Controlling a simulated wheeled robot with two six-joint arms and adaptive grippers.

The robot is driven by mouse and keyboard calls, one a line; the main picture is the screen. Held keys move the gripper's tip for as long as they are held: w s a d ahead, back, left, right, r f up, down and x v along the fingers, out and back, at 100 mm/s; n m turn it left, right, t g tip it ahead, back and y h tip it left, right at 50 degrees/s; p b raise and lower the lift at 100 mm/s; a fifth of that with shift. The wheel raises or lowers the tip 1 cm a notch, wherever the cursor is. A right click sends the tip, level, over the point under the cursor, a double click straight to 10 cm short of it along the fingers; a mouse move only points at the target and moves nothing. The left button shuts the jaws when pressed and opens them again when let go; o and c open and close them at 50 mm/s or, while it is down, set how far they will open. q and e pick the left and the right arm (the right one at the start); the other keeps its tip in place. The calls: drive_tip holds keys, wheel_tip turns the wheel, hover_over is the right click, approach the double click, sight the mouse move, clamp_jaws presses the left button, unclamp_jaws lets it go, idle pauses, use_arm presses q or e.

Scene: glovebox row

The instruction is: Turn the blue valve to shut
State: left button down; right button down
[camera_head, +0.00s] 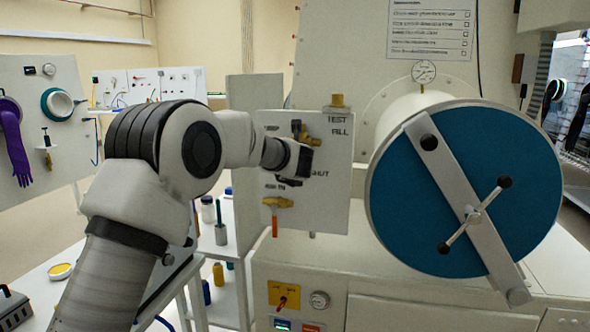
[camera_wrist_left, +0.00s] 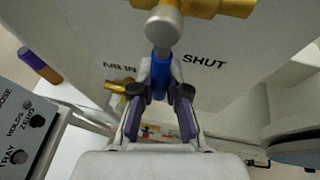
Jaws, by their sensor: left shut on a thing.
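The white valve panel (camera_head: 335,190) stands left of the big blue round door in the head view. My left gripper (camera_head: 298,160) reaches it from the left and covers the blue handle there. In the left wrist view the blue valve handle (camera_wrist_left: 160,74) extends from a grey stem cap below the brass valve body (camera_wrist_left: 222,7). My left gripper (camera_wrist_left: 160,92) is shut on the handle's free end. The word SHUT is printed just right of the handle, AIR IN to its left. My right gripper is in neither view.
A second brass valve with a red handle (camera_head: 275,226) hangs below my gripper on the same panel. The blue round door (camera_head: 400,215) with its bar and knobs is close to the right. Shelves with bottles (camera_head: 218,272) stand lower left.

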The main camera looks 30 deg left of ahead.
use_arm(q)
drive_tip(key=shift+d+f, duration=0.1)
drive_tip(key=shift+f, duration=0.15)
drive_tip(key=c, duration=1.2)
unclamp_jaws()
drive_tip(key=shift+o, duration=0.2)
drive_tip(key=shift+r, duration=0.1)
drive_tip(key=v, duration=1.2)
drive_tip(key=shift+r, duration=0.1)
